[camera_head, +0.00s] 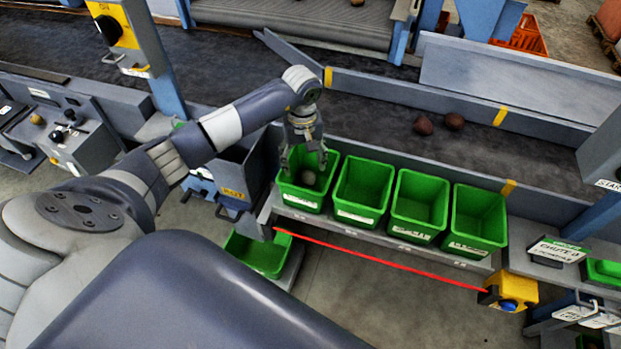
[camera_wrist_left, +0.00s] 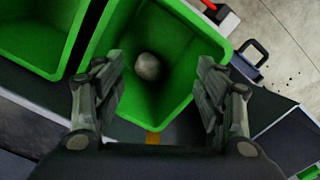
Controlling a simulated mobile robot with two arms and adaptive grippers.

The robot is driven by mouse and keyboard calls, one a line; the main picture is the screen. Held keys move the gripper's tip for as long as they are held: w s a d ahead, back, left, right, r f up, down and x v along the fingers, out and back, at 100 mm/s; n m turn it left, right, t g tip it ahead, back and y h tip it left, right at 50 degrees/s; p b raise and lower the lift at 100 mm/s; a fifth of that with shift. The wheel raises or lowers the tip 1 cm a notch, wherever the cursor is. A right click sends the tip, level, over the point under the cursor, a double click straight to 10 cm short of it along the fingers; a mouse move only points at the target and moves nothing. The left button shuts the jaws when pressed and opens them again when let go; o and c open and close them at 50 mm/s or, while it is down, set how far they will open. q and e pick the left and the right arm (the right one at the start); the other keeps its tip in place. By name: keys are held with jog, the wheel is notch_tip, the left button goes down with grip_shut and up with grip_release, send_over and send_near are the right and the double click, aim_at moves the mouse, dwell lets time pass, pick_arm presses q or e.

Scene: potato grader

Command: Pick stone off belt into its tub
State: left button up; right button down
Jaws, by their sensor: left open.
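A grey, roundish stone (camera_wrist_left: 148,66) lies inside the leftmost green tub (camera_head: 302,197) of the row beside the belt; the stone also shows in the head view (camera_head: 308,177). My left gripper (camera_head: 308,165) is above this tub with its fingers pointing down. In the left wrist view the fingers (camera_wrist_left: 155,95) are spread wide and empty, with the stone apart from them, lower in the tub. The belt (camera_head: 370,118) runs behind the row of tubs, with two brown potatoes (camera_head: 438,123) on it. My right gripper is not in view.
Several empty green tubs (camera_head: 362,190) stand to the right on the same shelf. Another green tub (camera_head: 262,254) sits lower, at the left. A red cord (camera_head: 380,259) runs in front of the shelf to a yellow switch box (camera_head: 512,291). A blue post (camera_head: 160,70) rises left of my arm.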

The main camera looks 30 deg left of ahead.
pick_arm(q)
notch_tip(320, 180, up, 12)
dwell(0.5)
dwell(0.3)
